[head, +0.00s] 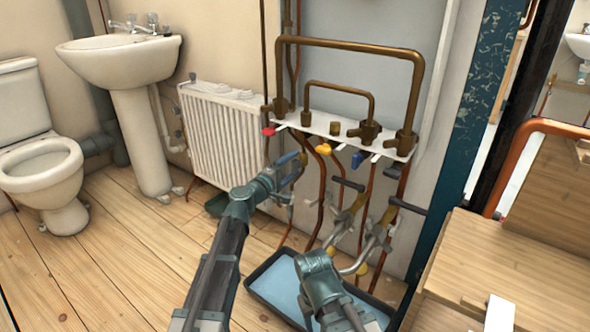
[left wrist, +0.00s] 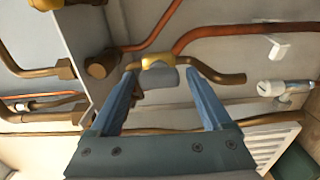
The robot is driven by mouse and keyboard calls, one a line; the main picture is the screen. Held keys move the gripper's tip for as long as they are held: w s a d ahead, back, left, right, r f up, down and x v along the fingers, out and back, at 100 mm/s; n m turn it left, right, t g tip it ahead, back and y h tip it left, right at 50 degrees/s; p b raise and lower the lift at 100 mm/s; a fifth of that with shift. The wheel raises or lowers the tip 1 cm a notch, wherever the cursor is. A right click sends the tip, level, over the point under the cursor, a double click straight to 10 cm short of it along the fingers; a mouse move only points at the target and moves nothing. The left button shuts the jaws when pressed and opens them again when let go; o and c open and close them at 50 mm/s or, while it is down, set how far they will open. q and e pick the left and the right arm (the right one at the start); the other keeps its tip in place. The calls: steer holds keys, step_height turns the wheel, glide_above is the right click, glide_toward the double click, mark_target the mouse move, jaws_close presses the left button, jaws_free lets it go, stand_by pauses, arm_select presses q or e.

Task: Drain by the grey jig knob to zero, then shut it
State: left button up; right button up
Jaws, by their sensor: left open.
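The grey jig knob (left wrist: 165,78) sits on a small yellow-brass valve body (left wrist: 158,62) with a bent brass spout (left wrist: 228,78), in the left wrist view. My left gripper (head: 297,163) is open, with its two blue fingers either side of the knob in that view. I cannot tell whether they touch it. In the head view the gripper is just below the jig's white plate (head: 310,122) and I cannot make out the knob.
Brass pipes (head: 350,45) arch over the plate, with red (head: 268,131), yellow (head: 323,148) and blue (head: 357,157) handles. Copper pipes drop below it. A blue-floored tray (head: 270,285) lies on the floor. A radiator (head: 218,130) stands left; a wooden bench (head: 515,255) is right.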

arm_select(q)
steer(key=m, duration=0.3)
steer(key=shift+r+m, duration=0.15)
steer(key=shift+m, duration=0.25)
steer(key=m, duration=0.4)
steer(key=shift+d+r+m, duration=0.1)
steer(key=shift+m, duration=0.3)
steer(key=m, duration=0.4)
steer(key=shift+s+d+r+m+p, duration=0.1)
steer(key=shift+m+p, duration=0.25)
steer(key=shift+m, duration=0.05)
steer(key=m, duration=0.4)
steer(key=shift+s+d+m, duration=0.1)
steer(key=shift+d+m, duration=0.05)
steer(key=shift+m, duration=0.15)
steer(key=v, duration=1.3)
steer(key=s+d+r+g+y+p, duration=0.1)
steer(key=s+d+r+g+p, duration=0.4)
steer(key=p, duration=1)
steer(key=s+d+r+g+y+p, duration=0.2)
steer(key=s+d+r+g+p, duration=0.2)
steer(key=s+p, duration=0.8)
steer(key=shift+d+r+m+g+p, duration=0.4)
steer(key=shift+r+g+p, duration=0.8)
steer(key=shift+r+p, duration=0.8)
steer(key=shift+r+b, duration=0.25)
steer(key=shift+b, duration=0.1)
